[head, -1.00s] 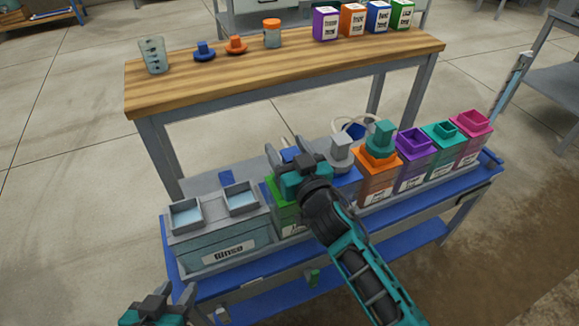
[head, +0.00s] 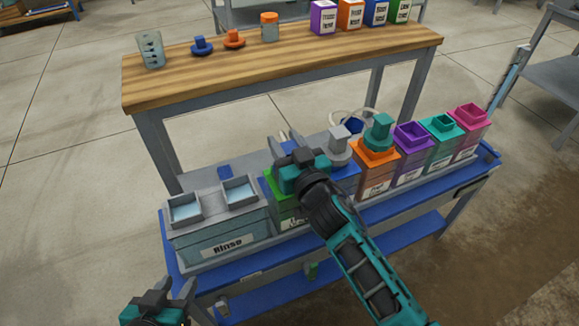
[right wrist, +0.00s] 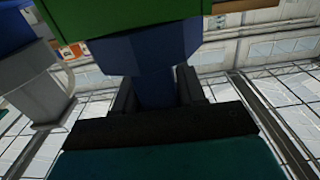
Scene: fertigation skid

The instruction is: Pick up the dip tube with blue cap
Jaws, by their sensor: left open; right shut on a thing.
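The blue cap (right wrist: 158,62) of the dip tube is between the fingers of my right gripper (right wrist: 160,92) in the right wrist view, which looks upside down. My right gripper is shut on it. The cap sits against the green tank (right wrist: 130,14); the tube below it is hidden. In the head view my right gripper (head: 286,148) is over the green tank (head: 274,188) and its own body largely hides the cap. My left gripper (head: 178,290) is open and empty at the bottom left, in front of the blue cart.
On the cart (head: 262,277), a rinse tank (head: 225,251) stands left of the green tank. A grey cap (head: 340,146) and an orange tank with a teal cap (head: 380,132) stand close on the right. A wooden bench (head: 285,62) is behind.

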